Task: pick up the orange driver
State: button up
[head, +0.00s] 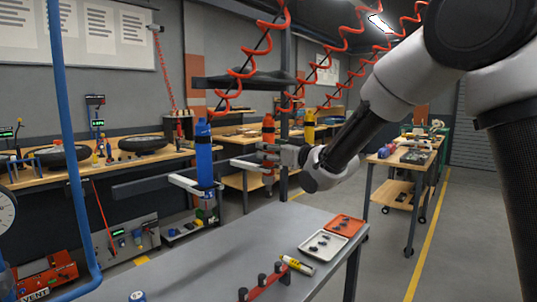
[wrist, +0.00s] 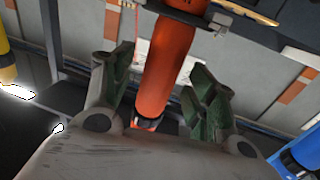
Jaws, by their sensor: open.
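The orange driver (head: 268,127) hangs upright below a red coiled hose, between a blue and a yellow driver. My gripper (head: 266,151) is at its body, reaching in from the right. In the wrist view the orange driver (wrist: 168,65) runs between the two green-padded fingers of my gripper (wrist: 163,72). The fingers are spread, with a visible gap on each side of the driver. Its lower end is partly hidden behind the gripper's body in the wrist view.
The blue driver (head: 204,152) hangs close on the left and the yellow driver (head: 309,128) on the right, each by a bracket. Below is a grey bench (head: 225,262) with a white tray (head: 336,249), an orange tray (head: 347,224) and a yellow tube (head: 297,265).

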jog(key=shift+x, duration=1)
jog(key=c, duration=1.1)
grip_shut()
jog(key=shift+r, duration=0.15)
